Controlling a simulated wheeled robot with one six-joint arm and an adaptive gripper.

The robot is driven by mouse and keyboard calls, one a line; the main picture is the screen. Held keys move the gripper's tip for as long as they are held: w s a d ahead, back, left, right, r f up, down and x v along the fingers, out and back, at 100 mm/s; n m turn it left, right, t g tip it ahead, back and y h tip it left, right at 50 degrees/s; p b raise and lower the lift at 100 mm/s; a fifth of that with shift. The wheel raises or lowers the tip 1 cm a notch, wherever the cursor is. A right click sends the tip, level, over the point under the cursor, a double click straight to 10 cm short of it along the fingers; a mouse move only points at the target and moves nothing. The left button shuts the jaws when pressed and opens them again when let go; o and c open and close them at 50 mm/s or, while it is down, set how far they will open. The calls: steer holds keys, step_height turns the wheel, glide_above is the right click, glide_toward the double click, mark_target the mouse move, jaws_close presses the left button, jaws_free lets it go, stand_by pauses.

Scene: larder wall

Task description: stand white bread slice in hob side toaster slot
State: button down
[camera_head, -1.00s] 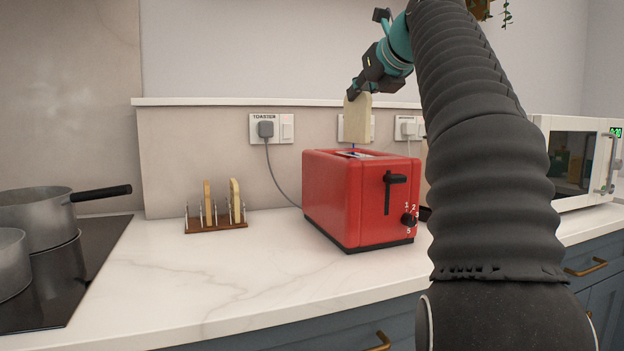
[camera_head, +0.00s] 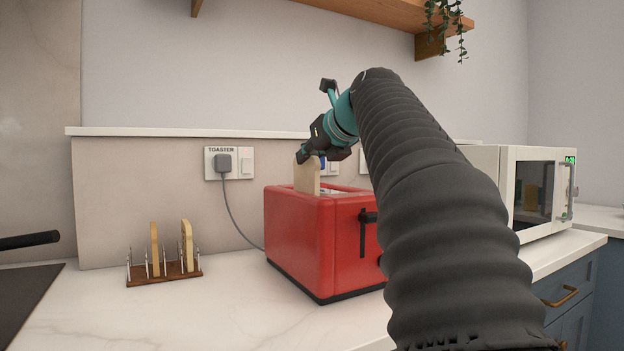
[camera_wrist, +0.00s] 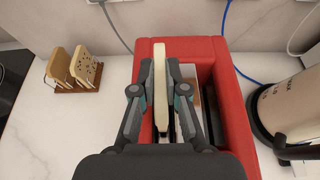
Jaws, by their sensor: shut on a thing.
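The white bread slice (camera_head: 307,177) is upright in my gripper (camera_head: 312,152), at the top of the red toaster (camera_head: 312,238). Its lower edge is hidden at the toaster's top on the hob side, seemingly partway into that slot; how deep I cannot tell. In the wrist view, the slice (camera_wrist: 160,77) shows edge-on between the two fingers of my gripper (camera_wrist: 159,92), which is shut on it. The slice lines up with the left part of the toaster top (camera_wrist: 238,125). The other, dark slot (camera_wrist: 212,118) lies to its right.
A wooden rack (camera_head: 165,279) with two bread slices stands left of the toaster. The hob (camera_head: 25,298) is farther left. A white microwave (camera_head: 530,190) stands at the right. Bare counter lies before the rack.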

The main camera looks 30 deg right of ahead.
mark_target(310, 173)
steer(key=shift+f+b, duration=0.7)
steer(key=shift+f, duration=1.25)
steer(key=shift+f, duration=0.2)
steer(key=c, duration=1.2)
jaws_free()
steer(key=shift+r, duration=0.1)
steer(key=shift+s+r, duration=0.15)
steer(key=shift+r, duration=0.05)
steer(key=v, duration=1.1)
steer(key=shift+s+d+r+p, duration=0.1)
steer(key=shift+s+r+p, duration=0.05)
steer(key=shift+s+p, duration=0.2)
